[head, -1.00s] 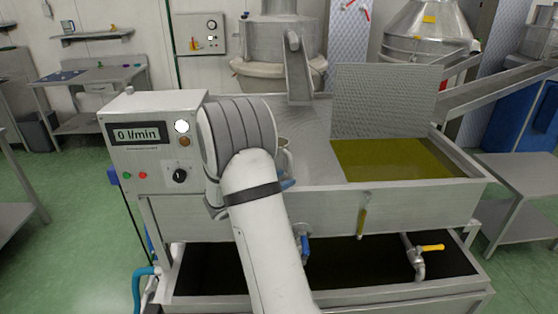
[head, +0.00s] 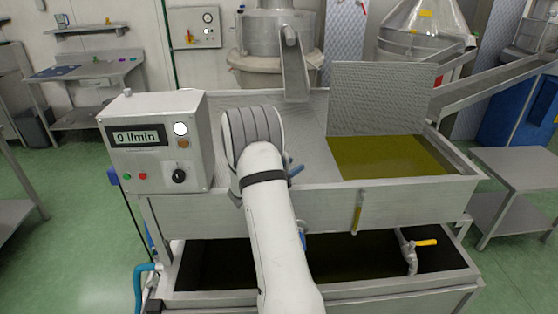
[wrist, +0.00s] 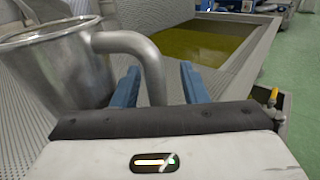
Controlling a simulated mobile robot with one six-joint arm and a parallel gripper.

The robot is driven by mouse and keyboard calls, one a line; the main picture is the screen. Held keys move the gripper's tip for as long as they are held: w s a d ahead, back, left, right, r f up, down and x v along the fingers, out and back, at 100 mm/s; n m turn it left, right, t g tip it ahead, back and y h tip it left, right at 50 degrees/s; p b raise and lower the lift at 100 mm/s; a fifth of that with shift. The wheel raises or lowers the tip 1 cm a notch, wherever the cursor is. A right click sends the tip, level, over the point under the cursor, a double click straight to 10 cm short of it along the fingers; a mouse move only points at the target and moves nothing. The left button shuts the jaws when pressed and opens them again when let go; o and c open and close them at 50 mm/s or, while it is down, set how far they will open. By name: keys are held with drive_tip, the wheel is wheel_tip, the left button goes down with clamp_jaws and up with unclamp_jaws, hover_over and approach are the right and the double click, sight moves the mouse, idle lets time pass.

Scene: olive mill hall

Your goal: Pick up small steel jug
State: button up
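The small steel jug (wrist: 62,62) fills the left of the wrist view, a shiny metal vessel with a wide rim and a thick curved handle (wrist: 152,68). My gripper (wrist: 168,84) has its two blue fingers apart, with the handle showing between them, nearer the left finger. I cannot tell whether that finger touches the handle. In the head view the jug is hidden behind my arm, and only a bit of a blue finger (head: 297,170) shows.
The jug is by a perforated steel surface (head: 307,125) beside a basin of green-yellow oil (head: 390,158). A control box (head: 155,140) reading 0 l/min stands left of my arm. A yellow-handled tap (head: 426,242) sits at the lower right.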

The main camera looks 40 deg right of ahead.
clamp_jaws()
idle(0.6)
